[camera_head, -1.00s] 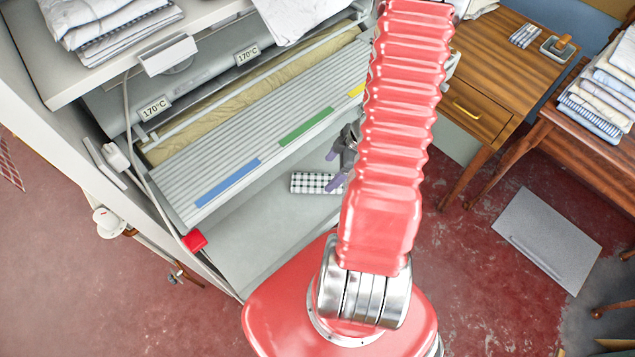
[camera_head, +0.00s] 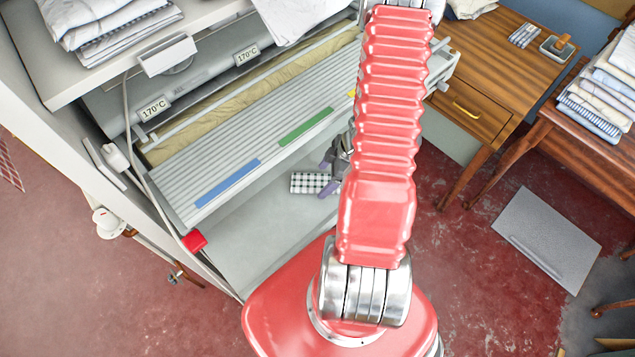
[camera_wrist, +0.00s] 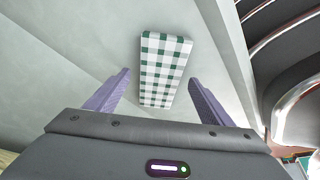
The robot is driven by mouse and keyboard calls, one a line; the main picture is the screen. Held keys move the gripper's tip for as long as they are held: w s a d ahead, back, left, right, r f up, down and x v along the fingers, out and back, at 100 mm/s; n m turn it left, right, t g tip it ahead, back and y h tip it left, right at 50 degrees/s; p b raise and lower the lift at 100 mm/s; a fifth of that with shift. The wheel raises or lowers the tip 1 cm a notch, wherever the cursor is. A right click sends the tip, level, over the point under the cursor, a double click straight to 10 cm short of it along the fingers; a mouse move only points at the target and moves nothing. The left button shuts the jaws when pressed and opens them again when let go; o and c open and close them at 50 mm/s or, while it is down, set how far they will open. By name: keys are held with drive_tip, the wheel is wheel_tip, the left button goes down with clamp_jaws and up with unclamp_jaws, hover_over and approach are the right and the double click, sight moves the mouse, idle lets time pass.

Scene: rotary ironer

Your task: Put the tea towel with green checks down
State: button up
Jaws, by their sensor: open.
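The tea towel with green checks (camera_wrist: 165,62) is folded into a flat oblong and lies on the pale grey tray (camera_head: 262,231) under the ironer. It also shows in the head view (camera_head: 307,182), where its right end is partly hidden by my gripper. My gripper (camera_head: 326,177) is open beside the towel's right end. In the wrist view my gripper (camera_wrist: 157,78) has its purple fingers apart, one on each side of the towel's near part, with gaps showing. The towel's far part extends beyond the fingertips.
The ribbed feed board (camera_head: 240,150) with blue and green strips overhangs the tray's back. White folded linen (camera_head: 110,25) lies on the shelf at upper left. A wooden desk (camera_head: 495,75) and a table with stacked cloths (camera_head: 600,95) stand at right. A grey mat (camera_head: 547,240) lies on the floor.

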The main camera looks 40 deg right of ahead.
drive_tip(key=shift+w+a+f, duration=0.15)
drive_tip(key=shift+f, duration=0.4)
drive_tip(key=shift+c, duration=0.4)
drive_tip(key=c, duration=1.1)
drive_tip(key=shift+r, duration=0.1)
drive_tip(key=shift+c, duration=0.2)
drive_tip(key=shift+r, duration=1.75)
drive_tip(key=s+d, duration=1.2)
drive_tip(key=d, duration=0.1)
drive_tip(key=shift+s, duration=0.2)
